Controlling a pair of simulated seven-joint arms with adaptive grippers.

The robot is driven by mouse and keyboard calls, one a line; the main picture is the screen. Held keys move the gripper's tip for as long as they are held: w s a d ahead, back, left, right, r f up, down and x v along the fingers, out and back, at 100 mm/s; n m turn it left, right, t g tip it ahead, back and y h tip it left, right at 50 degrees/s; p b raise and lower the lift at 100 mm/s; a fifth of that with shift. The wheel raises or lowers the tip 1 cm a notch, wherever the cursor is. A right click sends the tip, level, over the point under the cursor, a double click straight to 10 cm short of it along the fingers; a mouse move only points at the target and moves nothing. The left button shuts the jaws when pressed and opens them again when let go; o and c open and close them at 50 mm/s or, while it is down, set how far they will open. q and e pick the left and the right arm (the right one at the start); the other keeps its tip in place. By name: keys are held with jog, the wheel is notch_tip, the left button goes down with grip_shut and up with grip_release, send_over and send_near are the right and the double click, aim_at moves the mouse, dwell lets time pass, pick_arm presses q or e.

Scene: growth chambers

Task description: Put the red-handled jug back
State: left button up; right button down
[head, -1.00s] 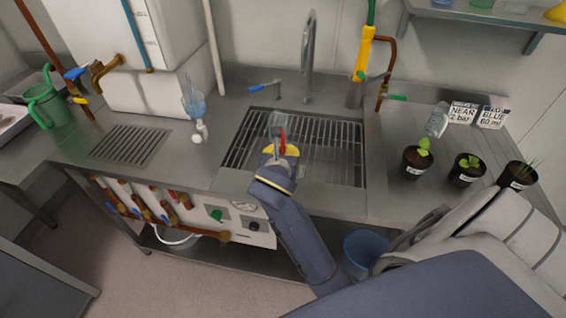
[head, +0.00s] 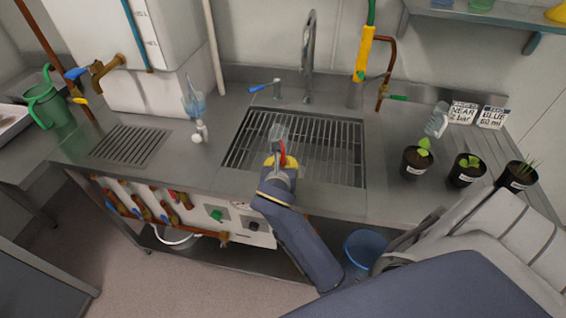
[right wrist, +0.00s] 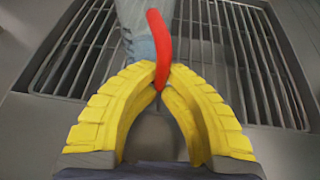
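The red-handled jug (head: 276,132) is clear and sits over the front part of the sink grating in the head view. Its clear body (right wrist: 138,35) and curved red handle (right wrist: 160,45) also show in the right wrist view. My right gripper (head: 281,161) has yellow fingers that close together at the lower end of the red handle. In the right wrist view the fingertips (right wrist: 162,80) meet on the handle. The jug's height above the grating is hard to tell. My left gripper is not in view.
The sink grating (head: 330,150) lies below the jug, with a tall faucet (head: 309,55) behind. Potted plants (head: 466,170) and a clear vessel (head: 437,120) stand on the right counter. A green jug (head: 46,106) is far left.

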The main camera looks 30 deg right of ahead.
jog(key=shift+f, duration=0.1)
jog(key=c, duration=1.6)
grip_release()
jog(key=shift+a+r, duration=0.1)
jog(key=shift+r, duration=0.1)
jog(key=v, duration=1.2)
jog(key=shift+f, duration=0.1)
